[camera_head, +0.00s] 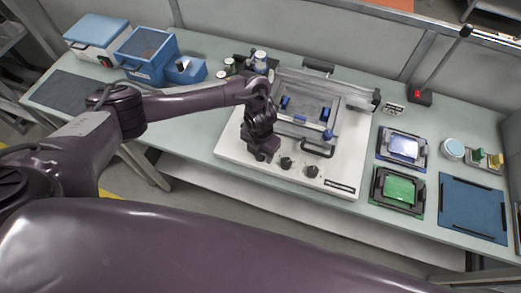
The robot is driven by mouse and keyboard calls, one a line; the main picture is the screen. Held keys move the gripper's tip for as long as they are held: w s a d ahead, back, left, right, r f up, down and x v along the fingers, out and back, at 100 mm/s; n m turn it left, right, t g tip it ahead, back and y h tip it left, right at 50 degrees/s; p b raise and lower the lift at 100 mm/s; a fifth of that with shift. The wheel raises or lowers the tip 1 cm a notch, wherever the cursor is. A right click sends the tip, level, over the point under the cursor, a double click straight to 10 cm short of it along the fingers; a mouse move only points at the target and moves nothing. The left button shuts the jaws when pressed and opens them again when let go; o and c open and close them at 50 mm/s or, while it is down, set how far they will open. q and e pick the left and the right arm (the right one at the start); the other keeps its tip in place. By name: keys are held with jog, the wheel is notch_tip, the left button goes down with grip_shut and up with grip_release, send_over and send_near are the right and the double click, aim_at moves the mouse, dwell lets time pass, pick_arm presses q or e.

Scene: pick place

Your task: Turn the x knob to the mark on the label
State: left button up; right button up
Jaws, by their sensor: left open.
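A white machine base (345,178) stands in the middle of the bench. Two black knobs sit on its front part: one at the left (286,163) and one at the right (312,171). A dark label strip (340,186) lies to the right of them. I cannot read the label or tell which knob is x. My left gripper (262,152) is over the front left of the base, pointing down, just left of the left knob. It looks empty and open, with its fingers small in the picture. My right gripper is not in view.
Behind the knobs are a black handle (317,150) and a framed stage (305,108) with blue parts. Blue boxes (146,48) stand at the back left. A green block (399,188), a blue-white block (403,147) and a blue mat (472,208) lie right.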

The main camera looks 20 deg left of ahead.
pick_arm(q)
jog(key=shift+c, duration=0.4)
jog(key=c, duration=0.9)
jog(key=shift+n, duration=0.3)
jog(key=n, duration=0.3)
jog(key=shift+n, duration=0.4)
jog(key=n+p, duration=0.2)
jog(key=n, duration=0.2)
jog(key=shift+r, duration=0.1)
jog(key=n+p, duration=0.1)
jog(key=n, duration=0.4)
jog(key=n+p, duration=0.1)
jog(key=n, duration=0.3)
jog(key=shift+w, duration=0.1)
jog(key=shift+n, duration=0.3)
